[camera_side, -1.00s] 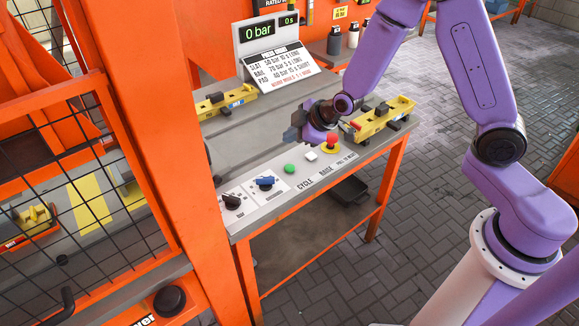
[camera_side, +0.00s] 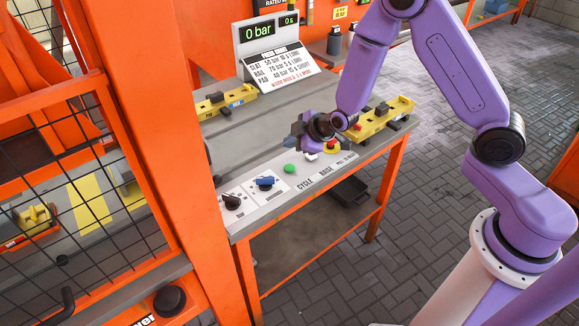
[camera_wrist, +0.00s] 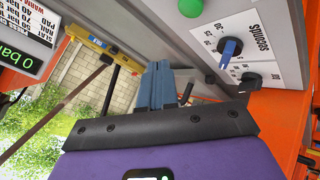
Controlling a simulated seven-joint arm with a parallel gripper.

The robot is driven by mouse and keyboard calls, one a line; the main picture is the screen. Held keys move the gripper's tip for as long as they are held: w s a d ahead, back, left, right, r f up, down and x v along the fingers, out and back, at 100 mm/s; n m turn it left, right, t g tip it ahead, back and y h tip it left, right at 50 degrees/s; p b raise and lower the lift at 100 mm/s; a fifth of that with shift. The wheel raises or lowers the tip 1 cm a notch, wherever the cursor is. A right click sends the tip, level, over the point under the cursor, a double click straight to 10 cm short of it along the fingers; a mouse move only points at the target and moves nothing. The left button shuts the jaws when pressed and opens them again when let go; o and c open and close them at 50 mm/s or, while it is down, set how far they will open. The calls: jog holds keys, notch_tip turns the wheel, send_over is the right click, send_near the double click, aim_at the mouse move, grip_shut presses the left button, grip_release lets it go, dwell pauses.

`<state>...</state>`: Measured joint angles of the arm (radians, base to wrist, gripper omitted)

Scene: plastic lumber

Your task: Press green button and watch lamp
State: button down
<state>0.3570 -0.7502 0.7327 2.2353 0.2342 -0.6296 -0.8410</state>
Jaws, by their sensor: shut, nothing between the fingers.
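The round green button (camera_side: 290,168) sits on the pale control panel above the label CYCLE, between the blue knob and the white button. In the wrist view it shows at the top edge (camera_wrist: 189,7), partly cut off. My gripper (camera_side: 296,141) is shut and empty, just behind and above the green button, apart from it. Its fingers (camera_wrist: 157,86) point towards the left in the side view. I cannot make out a lamp in either view.
A blue knob (camera_side: 265,182) and a black knob (camera_side: 232,201) stand left. Yellow fixtures (camera_side: 225,101) lie on the bench. A display (camera_side: 258,31) reads 0 bar. An orange post (camera_side: 165,140) rises left.

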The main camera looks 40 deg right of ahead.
aim_at(292, 168)
jog(key=shift+f, duration=2.8)
jog(key=shift+f, duration=0.1)
jog(key=shift+f, duration=0.35)
